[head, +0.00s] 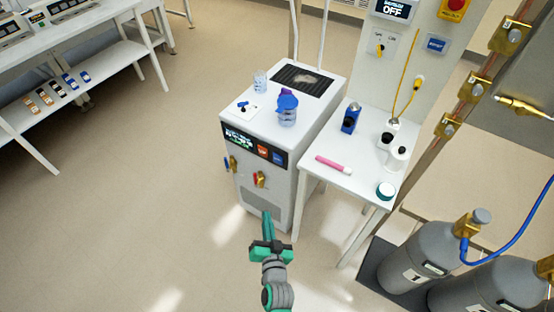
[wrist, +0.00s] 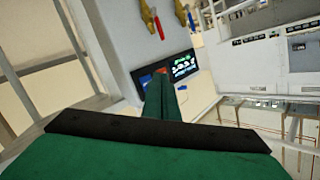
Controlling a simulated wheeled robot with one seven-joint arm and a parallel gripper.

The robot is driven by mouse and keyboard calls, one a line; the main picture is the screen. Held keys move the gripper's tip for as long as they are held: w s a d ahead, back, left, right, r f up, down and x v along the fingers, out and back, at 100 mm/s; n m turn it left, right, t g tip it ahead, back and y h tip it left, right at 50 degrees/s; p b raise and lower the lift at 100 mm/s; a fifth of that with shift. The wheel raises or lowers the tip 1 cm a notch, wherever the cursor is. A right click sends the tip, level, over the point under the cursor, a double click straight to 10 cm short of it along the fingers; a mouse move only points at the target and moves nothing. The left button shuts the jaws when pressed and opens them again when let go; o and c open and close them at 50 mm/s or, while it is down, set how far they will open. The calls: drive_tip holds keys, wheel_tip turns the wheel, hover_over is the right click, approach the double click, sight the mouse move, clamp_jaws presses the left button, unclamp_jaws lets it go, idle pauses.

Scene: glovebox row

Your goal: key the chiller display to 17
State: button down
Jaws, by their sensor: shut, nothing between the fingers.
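The chiller (head: 262,170) is a white cabinet standing in the middle of the head view. Its dark front panel carries a lit display (head: 238,138), an orange-red button (head: 262,150) and a blue button (head: 277,156). The digits are too small to read. In the wrist view the display (wrist: 182,65) shows just beyond my fingers, and they partly cover the buttons. My gripper (head: 267,214) is green, shut and empty. In the head view it appears below the panel, in front of the chiller's lower front.
Red-handled (head: 259,180) and blue-handled (head: 229,163) valves stick out below the panel. A white side table (head: 350,177) adjoins on the right, and grey gas cylinders (head: 412,258) stand at lower right. The floor to the left is clear.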

drive_tip(key=w+a+r+y, duration=0.1)
drive_tip(key=w+r, duration=0.2)
drive_tip(key=w, duration=0.8)
drive_tip(key=shift+w+a+m, duration=0.3)
drive_tip(key=shift+a+m, duration=0.05)
drive_tip(key=shift+m, duration=0.05)
drive_tip(key=shift+w+r, duration=0.1)
approach(273, 158)
drive_tip(key=shift+a+x, duration=0.2)
drive_tip(key=shift+x, duration=0.85)
drive_tip(key=shift+a+x, duration=0.2)
drive_tip(key=shift+x, duration=0.9)
drive_tip(key=shift+w+d, duration=0.2)
drive_tip(key=shift+w, duration=0.05)
drive_tip(key=shift+w+d, duration=0.25)
drive_tip(key=shift+w, duration=0.05)
idle(0.7)
drive_tip(key=shift+s, duration=0.1)
drive_tip(key=shift+s+a, duration=0.45)
drive_tip(key=shift+s, duration=0.1)
